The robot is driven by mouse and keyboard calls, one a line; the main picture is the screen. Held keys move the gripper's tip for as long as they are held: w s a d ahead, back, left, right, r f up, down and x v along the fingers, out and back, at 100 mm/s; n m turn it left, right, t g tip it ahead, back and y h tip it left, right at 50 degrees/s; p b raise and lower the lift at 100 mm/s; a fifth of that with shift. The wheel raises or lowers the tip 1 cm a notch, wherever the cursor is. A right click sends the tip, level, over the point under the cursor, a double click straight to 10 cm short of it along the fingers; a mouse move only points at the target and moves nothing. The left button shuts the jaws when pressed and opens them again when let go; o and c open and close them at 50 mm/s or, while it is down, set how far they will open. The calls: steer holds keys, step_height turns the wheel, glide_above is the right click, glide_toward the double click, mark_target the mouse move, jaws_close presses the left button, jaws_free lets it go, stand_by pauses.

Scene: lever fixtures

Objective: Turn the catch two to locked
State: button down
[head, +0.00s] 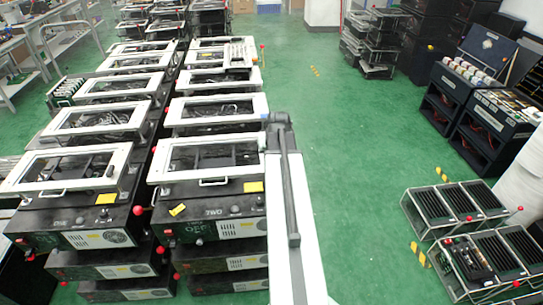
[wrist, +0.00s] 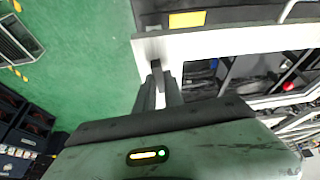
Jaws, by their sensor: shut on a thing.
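The black unit marked TWO (head: 225,206) stands in the middle left of the head view, with a white-framed lid (head: 255,160) on top. My arm covers its right side there, and my gripper is hidden. In the wrist view, my gripper (wrist: 160,88) is shut on a slim dark lever, which I take as catch two (wrist: 157,68). The lever meets the end of a white bar (wrist: 200,44). Its exact angle and any locked mark cannot be read.
The unit marked ONE (head: 75,220) stands close on the left, with a red knob (head: 137,210) between the two. More white-framed units stand in rows behind. Green floor (head: 345,150) is open to the right, with metal racks (head: 440,210) farther right.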

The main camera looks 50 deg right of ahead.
steer(key=shift+m, duration=0.6)
steer(key=c, duration=1.4)
jaws_free()
steer(key=shift+c, duration=0.2)
steer(key=p+v, duration=0.7)
steer(key=v, duration=0.1)
steer(key=shift+a, duration=0.15)
steer(key=shift+w+f, duration=0.15)
